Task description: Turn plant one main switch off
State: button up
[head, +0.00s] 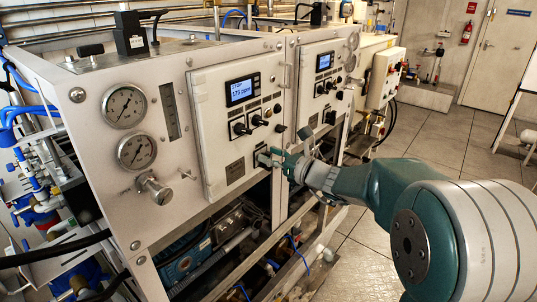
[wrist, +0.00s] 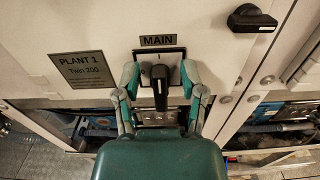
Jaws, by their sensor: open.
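The plant one main switch (wrist: 160,88) is a black rotary handle in a dark square plate. It stands upright under the label MAIN (wrist: 158,41) in the wrist view. My gripper (wrist: 160,76) is open, with one teal finger on each side of the handle. A gap shows between the handle and each finger. In the head view my gripper (head: 277,158) is at the lower right of the plant one panel (head: 217,135) and largely hides the switch. The panel's display (head: 241,90) reads STOP and 175 ppm.
A PLANT 1 Twin 200 plate (wrist: 80,69) is left of the switch. Another black knob (wrist: 251,18) sits to the upper right. A second panel (head: 319,85) stands beyond. Two gauges (head: 124,107) are on the left frame. Open floor (head: 440,145) lies to the right.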

jog(key=shift+w+a, duration=0.2)
jog(key=shift+a, duration=0.15)
grip_shut()
